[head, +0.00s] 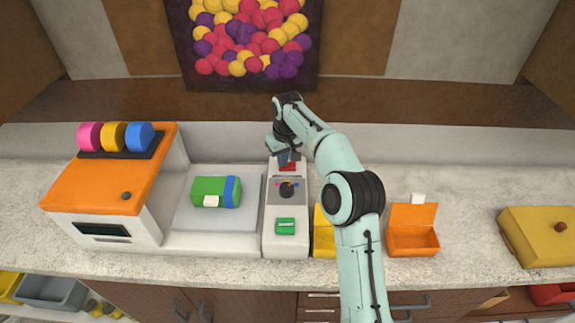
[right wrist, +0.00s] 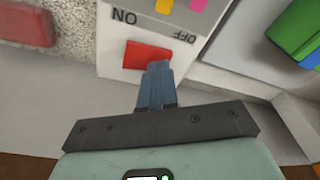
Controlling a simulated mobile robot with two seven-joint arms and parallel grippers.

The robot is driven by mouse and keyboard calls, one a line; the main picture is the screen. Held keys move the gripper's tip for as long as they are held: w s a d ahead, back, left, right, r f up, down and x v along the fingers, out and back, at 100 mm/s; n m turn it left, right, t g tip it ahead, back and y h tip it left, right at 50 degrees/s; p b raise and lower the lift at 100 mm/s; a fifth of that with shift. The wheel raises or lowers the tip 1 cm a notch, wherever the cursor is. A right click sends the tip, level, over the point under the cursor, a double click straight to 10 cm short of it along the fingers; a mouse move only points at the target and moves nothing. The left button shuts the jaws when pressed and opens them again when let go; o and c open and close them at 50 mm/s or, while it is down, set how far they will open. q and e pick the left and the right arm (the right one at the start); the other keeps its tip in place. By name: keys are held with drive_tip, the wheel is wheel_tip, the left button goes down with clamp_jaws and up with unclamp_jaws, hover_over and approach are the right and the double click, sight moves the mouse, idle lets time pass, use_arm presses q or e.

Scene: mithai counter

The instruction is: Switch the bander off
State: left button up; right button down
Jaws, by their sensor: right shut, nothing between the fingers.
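The bander is an orange and white machine (head: 112,190) at the left of the counter. Its white control panel (head: 270,243) carries a green button (head: 285,226), a dark knob (head: 286,190) and a red switch (head: 287,167) at the far end. In the right wrist view the red switch (right wrist: 138,54) lies between ON and OFF labels. My right gripper (head: 284,157) is shut and empty, pointing down at the far end of the panel. Its fingertips (right wrist: 160,66) overlap the OFF side of the red switch; I cannot tell whether they touch it. My left gripper is out of view.
A green box with a blue end (head: 208,191) lies on the bander's pale platform (head: 188,222). Beside the panel are a yellow box (head: 324,240), partly behind my right arm, and an open orange box (head: 413,238). A yellow lidded box (head: 525,240) stands far right.

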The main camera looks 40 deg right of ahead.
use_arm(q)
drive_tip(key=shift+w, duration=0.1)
use_arm(e)
drive_tip(key=shift+r, duration=0.1)
drive_tip(key=shift+r+p, duration=1.2)
drive_tip(key=shift+r, duration=1.05)
drive_tip(key=shift+w+r, duration=0.1)
drive_tip(key=shift+r, duration=0.8)
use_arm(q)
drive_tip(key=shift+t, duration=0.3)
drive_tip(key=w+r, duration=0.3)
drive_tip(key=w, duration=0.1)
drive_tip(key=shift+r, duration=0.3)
use_arm(e)
drive_tip(key=shift+r, duration=0.25)
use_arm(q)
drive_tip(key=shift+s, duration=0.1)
